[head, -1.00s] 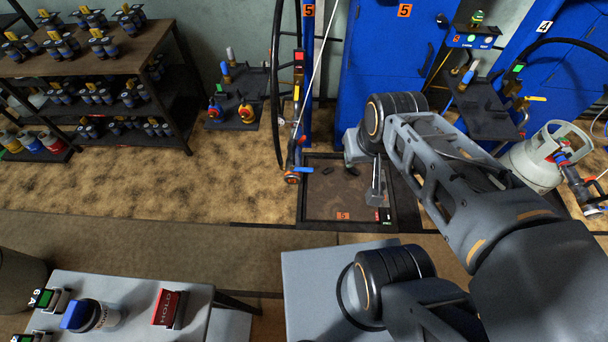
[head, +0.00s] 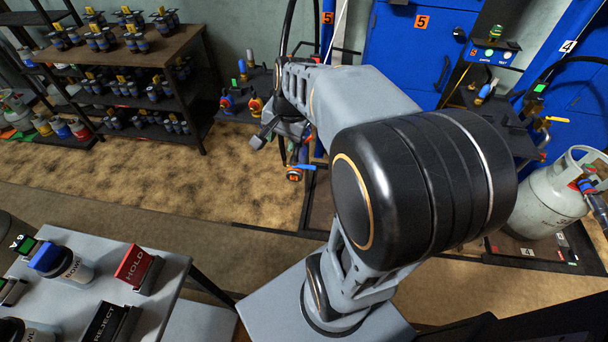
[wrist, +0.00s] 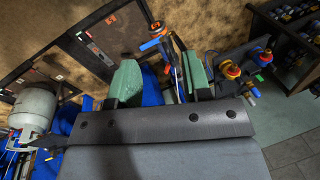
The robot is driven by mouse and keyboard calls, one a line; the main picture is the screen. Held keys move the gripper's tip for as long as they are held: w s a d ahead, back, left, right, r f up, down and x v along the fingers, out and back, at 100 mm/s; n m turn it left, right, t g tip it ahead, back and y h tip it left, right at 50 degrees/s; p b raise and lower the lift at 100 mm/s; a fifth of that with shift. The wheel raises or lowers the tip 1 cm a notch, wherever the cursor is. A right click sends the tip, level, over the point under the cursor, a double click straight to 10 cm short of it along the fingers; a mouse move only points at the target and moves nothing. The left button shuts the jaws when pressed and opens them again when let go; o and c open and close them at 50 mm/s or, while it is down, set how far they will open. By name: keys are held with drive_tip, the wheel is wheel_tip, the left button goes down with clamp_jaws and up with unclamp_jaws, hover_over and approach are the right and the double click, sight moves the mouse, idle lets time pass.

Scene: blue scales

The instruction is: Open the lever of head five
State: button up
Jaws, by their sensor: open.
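Head five (head: 294,174) hangs at the end of its dark hose, low in front of the blue post, with an orange ring at its bottom. Its blue lever (head: 305,167) sticks out to the right. In the wrist view the head (wrist: 157,32) is beyond the fingertips, and the blue lever (wrist: 150,45) points left. My gripper (head: 272,135) is just above the head in the head view. In the wrist view its green-padded fingers (wrist: 160,75) are apart, with blue and dark parts visible between them. I cannot tell whether anything touches.
Scale platform five (wrist: 90,45) lies beside the head, mostly hidden by my arm in the head view. A stand with red and yellow fittings (head: 245,100) is close by. A grey gas cylinder (head: 548,195) stands at right. A table with a HOLD block (head: 135,265) is front left.

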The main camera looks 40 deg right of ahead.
drive_tip(key=w+d+f+m+y+b, duration=0.1)
drive_tip(key=w+d+f+m+b, duration=0.3)
drive_tip(key=d+f+m, duration=0.4)
drive_tip(key=m+y+b, duration=0.1)
drive_tip(key=m+b, duration=0.4)
drive_tip(key=m, duration=0.2)
approach(310, 166)
drive_tip(key=shift+m+t, duration=0.3)
drive_tip(key=x, duration=0.2)
drive_tip(key=b+x, duration=0.1)
drive_tip(key=x, duration=0.1)
drive_tip(key=b+x, duration=0.1)
drive_tip(key=x, duration=0.1)
drive_tip(key=shift+s+a+f, duration=0.1)
drive_tip(key=shift+s+f, duration=0.05)
drive_tip(key=shift+s, duration=0.2)
drive_tip(key=shift+b+x, duration=0.35)
drive_tip(key=shift+x, duration=0.7)
drive_tip(key=shift+w, duration=0.1)
drive_tip(key=shift+c, duration=0.3)
clamp_jaws()
